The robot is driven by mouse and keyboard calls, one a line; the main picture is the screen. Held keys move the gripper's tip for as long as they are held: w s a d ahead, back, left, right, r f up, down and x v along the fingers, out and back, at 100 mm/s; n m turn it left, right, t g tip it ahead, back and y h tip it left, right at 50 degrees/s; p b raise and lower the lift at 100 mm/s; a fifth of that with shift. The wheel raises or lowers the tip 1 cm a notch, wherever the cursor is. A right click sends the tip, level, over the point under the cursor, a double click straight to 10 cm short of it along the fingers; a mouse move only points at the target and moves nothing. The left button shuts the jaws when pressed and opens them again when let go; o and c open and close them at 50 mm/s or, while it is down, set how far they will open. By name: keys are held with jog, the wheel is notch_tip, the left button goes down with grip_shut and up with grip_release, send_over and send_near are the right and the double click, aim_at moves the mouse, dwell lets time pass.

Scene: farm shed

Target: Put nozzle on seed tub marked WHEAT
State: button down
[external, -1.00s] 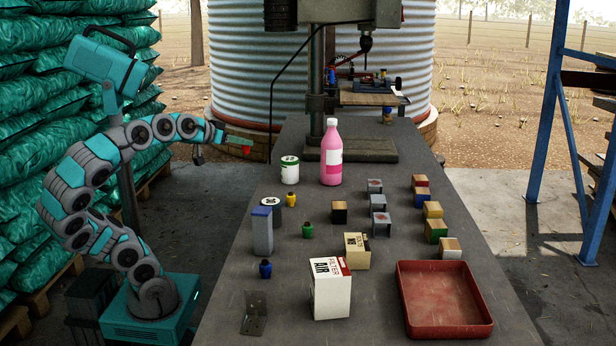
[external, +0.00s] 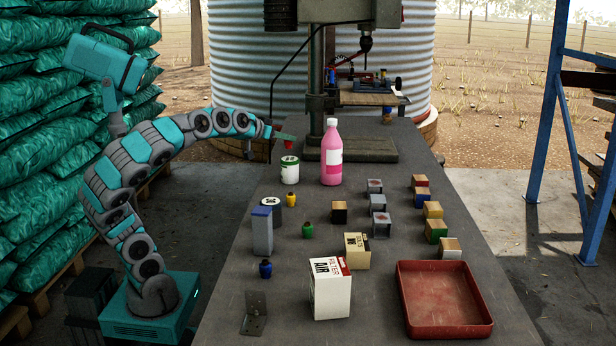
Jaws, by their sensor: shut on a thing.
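My gripper (external: 284,137) is shut on a small red nozzle (external: 288,145) and holds it in the air, just above the white tub with a green band (external: 289,175) in the picture. A gap shows between the nozzle and the tub's lid. A second tub (external: 274,217), dark with a pale lid, stands nearer, partly hidden by a grey box with a blue top. Both lids carry dark marks too small to read, so I cannot tell which tub says WHEAT. Yellow (external: 291,199), green (external: 308,230) and blue (external: 265,268) nozzle-like pieces stand on the bench.
A pink bottle (external: 331,160) stands right of the white tub. The grey box (external: 262,235), an air filter box (external: 330,290), a bolts box (external: 357,252), several small blocks and a red tray (external: 445,330) stand on the bench. A drill press post (external: 317,80) rises behind.

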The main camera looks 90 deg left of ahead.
aim_at(286, 145)
jog(key=shift+w+a+f, duration=0.1)
jog(key=shift+w+a, duration=0.05)
jog(key=shift+w, duration=0.05)
jog(key=shift+f, duration=0.35)
jog(key=shift+f+b, duration=0.3)
jog(key=shift+f, duration=1.05)
jog(key=shift+f, duration=0.1)
jog(key=c, duration=0.6)
grip_release()
